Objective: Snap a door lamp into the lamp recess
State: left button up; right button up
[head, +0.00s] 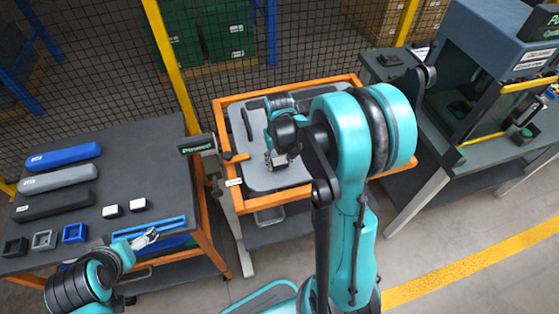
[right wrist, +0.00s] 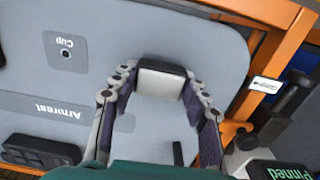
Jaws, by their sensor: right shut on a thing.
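My right gripper (head: 279,160) is over the grey door panel (head: 238,113) in the orange frame. In the right wrist view its two fingers (right wrist: 155,90) are shut on a small white door lamp with a dark edge (right wrist: 160,80). The panel (right wrist: 200,40) lies behind the lamp; I cannot tell whether they touch. I cannot make out the lamp recess. Two more white lamps, one (head: 110,211) and another (head: 138,204), sit on the left table. My left gripper (head: 146,238) is near the front edge of that table; its finger opening is too small to tell.
The dark left table (head: 130,165) also holds blue, grey and black long parts and several small square frames. A blue bar (head: 150,228) lies by my left gripper. A sign reading "Pinned" (head: 197,145) stands at the orange frame (head: 225,170). A press station (head: 490,70) stands right.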

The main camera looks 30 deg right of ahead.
aim_at(280, 170)
jog(key=shift+f+b, duration=0.75)
jog(key=shift+f, duration=0.05)
dwell(0.9)
jog(key=shift+o, duration=0.3)
jog(key=shift+s+a+f+b, duration=0.15)
jog(key=shift+s+f+b, duration=0.15)
jog(key=shift+f+b, duration=0.1)
jog(key=shift+f, duration=0.2)
grip_shut()
jog(key=shift+c, duration=0.3)
grip_release()
jog(key=shift+w+f+b, duration=0.1)
jog(key=shift+f+b, duration=0.3)
jog(key=shift+b, duration=0.05)
jog(key=shift+w+f+b, duration=0.1)
jog(key=shift+f+b, duration=0.1)
jog(key=shift+b, duration=0.15)
dwell(0.3)
jog(key=shift+w, duration=0.1)
dwell(0.5)
jog(key=shift+f+b, duration=0.2)
jog(key=shift+b, duration=0.1)
dwell(1.1)
jog(key=shift+s+f+b, duration=0.25)
jog(key=shift+b, duration=0.05)
dwell(0.9)
